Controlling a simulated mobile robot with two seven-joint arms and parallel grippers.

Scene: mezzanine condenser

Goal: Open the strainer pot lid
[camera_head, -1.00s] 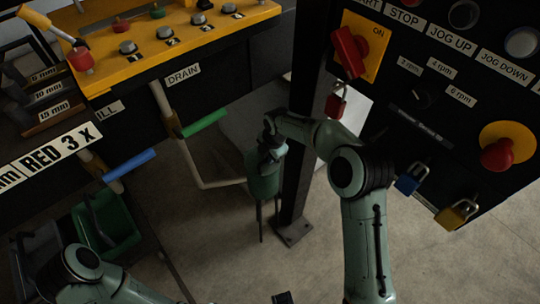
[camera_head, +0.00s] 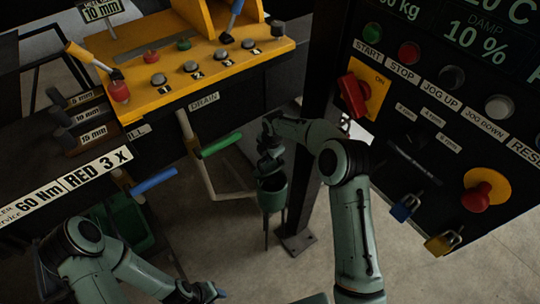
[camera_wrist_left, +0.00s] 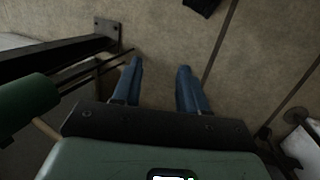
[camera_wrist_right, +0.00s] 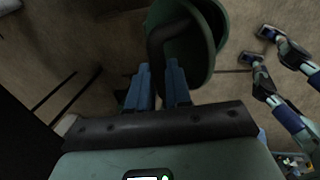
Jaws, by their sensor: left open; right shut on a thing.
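The green strainer pot (camera_head: 272,196) stands on thin legs beside the dark post in the head view. My right gripper (camera_head: 268,158) is at its top, and the pot's upper part is partly hidden by it. In the right wrist view the round green pot top (camera_wrist_right: 205,45) and a dark curved handle (camera_wrist_right: 160,35) lie at the fingers. My right gripper (camera_wrist_right: 158,88) is shut on the handle. How far the lid is raised I cannot tell. My left gripper (camera_head: 214,292) is low at the bottom of the head view; its fingers (camera_wrist_left: 158,85) are open and empty above the floor.
The dark post (camera_head: 305,150) stands right of the pot. A pipe with a green lever (camera_head: 220,145) and a blue lever (camera_head: 153,181) are to the left. A control panel (camera_head: 440,150) stands at right, a yellow console (camera_head: 190,75) at upper left. Floor in front is open.

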